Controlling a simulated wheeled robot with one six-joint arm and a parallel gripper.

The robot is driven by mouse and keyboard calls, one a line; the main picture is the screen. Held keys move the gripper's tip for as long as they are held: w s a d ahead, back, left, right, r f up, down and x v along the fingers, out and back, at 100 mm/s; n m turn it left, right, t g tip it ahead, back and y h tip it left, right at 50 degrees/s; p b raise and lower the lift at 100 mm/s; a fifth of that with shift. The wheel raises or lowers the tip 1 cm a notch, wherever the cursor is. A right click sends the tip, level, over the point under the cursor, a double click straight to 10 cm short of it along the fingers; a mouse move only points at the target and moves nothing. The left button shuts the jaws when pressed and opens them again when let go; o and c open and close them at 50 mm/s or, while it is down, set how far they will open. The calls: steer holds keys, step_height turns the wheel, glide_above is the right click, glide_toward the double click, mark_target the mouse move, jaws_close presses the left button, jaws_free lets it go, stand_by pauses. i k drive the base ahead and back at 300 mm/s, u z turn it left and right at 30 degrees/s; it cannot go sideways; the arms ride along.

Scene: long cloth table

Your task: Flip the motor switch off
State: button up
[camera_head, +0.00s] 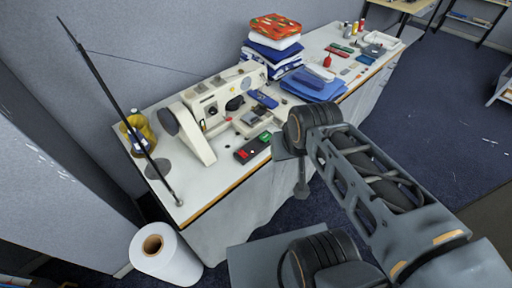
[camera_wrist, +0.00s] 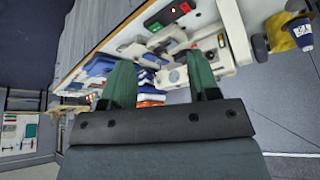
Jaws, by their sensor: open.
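The motor switch (camera_head: 252,148) is a dark box with a red and a green button. It sits near the front edge of the white table (camera_head: 168,196), in front of the cream sewing machine (camera_head: 200,112). In the wrist view the switch (camera_wrist: 170,14) shows at the top, tilted, with its green button left and red button right. My gripper (camera_wrist: 160,62) shows two dark green fingers, wide apart with nothing held between them. It is apart from the switch. In the head view the fingers are hidden or not clear, near my arm's joint. The switch's pressed state cannot be told.
A white roll (camera_head: 165,255) is on the floor. The dark blue carpet (camera_head: 455,90) at right is mostly clear.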

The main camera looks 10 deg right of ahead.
mark_target(241, 153)
steer(key=z, duration=0.05)
steer(key=k, duration=0.5)
steer(key=u, duration=1.05)
steer(key=i, duration=0.7)
steer(key=z, duration=0.25)
